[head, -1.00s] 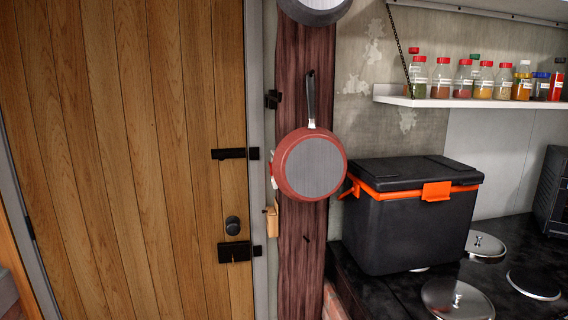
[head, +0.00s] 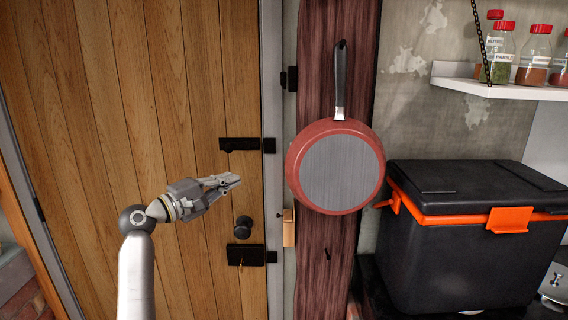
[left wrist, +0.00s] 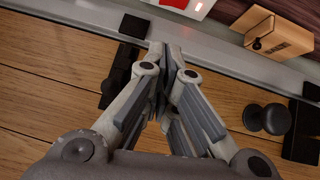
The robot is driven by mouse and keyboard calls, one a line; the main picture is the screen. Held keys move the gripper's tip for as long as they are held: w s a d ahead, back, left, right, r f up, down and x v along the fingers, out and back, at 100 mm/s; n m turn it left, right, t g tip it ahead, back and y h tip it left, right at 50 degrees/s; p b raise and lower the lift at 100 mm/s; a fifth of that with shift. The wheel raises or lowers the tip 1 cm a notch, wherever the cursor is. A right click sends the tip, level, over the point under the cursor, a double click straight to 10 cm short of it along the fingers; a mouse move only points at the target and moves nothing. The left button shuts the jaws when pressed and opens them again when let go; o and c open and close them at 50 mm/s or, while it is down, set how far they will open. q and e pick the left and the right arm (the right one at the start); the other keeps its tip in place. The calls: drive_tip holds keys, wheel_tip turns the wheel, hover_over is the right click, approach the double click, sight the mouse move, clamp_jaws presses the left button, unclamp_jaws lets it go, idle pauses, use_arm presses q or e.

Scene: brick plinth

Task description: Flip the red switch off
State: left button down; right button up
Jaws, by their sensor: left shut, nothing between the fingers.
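In the left wrist view, a white plate with a red part (left wrist: 193,5) shows at the top edge, cut off by the frame; it looks like the switch, but its position cannot be read. In the head view I cannot make the switch out clearly; the red pan hangs over that area. My left gripper (head: 236,181) is shut and empty, in front of the wooden door and left of the pan, pointing right. In the left wrist view its fingers (left wrist: 168,48) are together, pointing toward the door frame, apart from the white plate. My right gripper is not in view.
The red pan (head: 341,168) hangs on a dark wooden post (head: 325,260). The wooden door (head: 150,130) has a black knob (head: 243,227) and latches. A small wooden box (left wrist: 279,36) sits beside the frame. A black cooler (head: 450,250) stands at right.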

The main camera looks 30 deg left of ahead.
use_arm(q)
drive_tip(key=p+x, duration=0.1)
drive_tip(key=x, duration=0.2)
drive_tip(key=d+p+x, duration=0.1)
drive_tip(key=p+x, duration=0.1)
drive_tip(key=x, duration=0.2)
drive_tip(key=p+x, duration=0.2)
drive_tip(key=x, duration=0.2)
drive_tip(key=shift+d+r, duration=0.2)
drive_tip(key=shift+d, duration=0.2)
drive_tip(key=shift+w+d+p, duration=0.3)
drive_tip(key=shift+d+p, duration=0.15)
drive_tip(key=shift+d, duration=0.3)
drive_tip(key=shift+w+f, duration=0.1)
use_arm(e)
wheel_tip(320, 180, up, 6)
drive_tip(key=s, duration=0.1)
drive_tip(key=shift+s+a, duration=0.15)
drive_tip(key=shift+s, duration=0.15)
